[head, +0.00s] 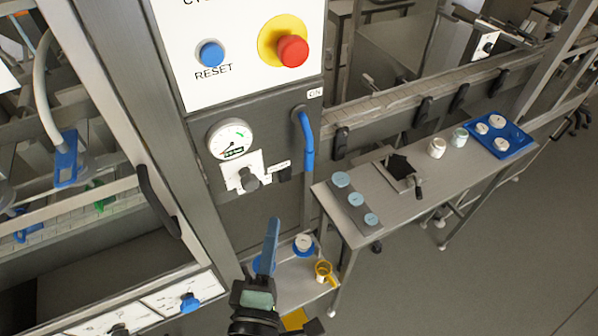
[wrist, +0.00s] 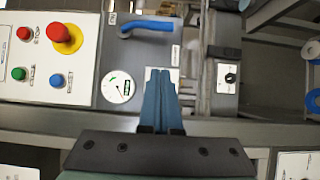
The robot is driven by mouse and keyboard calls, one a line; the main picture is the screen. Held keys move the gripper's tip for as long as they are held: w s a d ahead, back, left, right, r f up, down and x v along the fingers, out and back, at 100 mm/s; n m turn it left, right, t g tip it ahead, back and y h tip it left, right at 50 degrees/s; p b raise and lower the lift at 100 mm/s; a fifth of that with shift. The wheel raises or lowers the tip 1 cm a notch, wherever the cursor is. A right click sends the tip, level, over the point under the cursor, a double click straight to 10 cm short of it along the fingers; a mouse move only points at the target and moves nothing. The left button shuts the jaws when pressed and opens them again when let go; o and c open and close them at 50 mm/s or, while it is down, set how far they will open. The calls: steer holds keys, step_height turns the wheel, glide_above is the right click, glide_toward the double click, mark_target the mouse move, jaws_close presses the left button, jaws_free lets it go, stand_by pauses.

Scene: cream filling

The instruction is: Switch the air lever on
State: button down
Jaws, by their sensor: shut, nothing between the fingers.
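The blue air lever (head: 308,145) is on the dark grey panel, to the right of the pressure gauge (head: 231,139). It hangs down from its pivot, with an ON label (head: 315,93) beside its upper end. The lever also shows in the wrist view (wrist: 152,27), where the picture is turned sideways. My gripper (head: 273,222) has its blue fingers together and empty. It is below and left of the lever in the head view, apart from it. In the wrist view the closed fingertips (wrist: 158,72) appear beside the gauge (wrist: 118,88).
Above are a blue RESET button (head: 210,53) and a red stop button (head: 292,50). A black knob (head: 248,181) sticks out under the gauge. A steel table (head: 400,205) with jars and a blue tray (head: 515,148) stands right. A low shelf (head: 300,285) holds a yellow cup (head: 323,271).

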steer(key=w+d+p, duration=0.3)
steer(key=w+p, duration=0.1)
steer(key=w, duration=0.8)
steer(key=shift+w+d, duration=0.25)
steer(key=shift+d, duration=0.1)
steer(key=shift+f+b, duration=0.1)
steer(key=shift+b, duration=0.2)
steer(key=shift+w+d+n+b, duration=0.1)
steer(key=shift+d+n+b, duration=0.15)
steer(key=shift+b, duration=0.35)
steer(key=shift+b, duration=0.35)
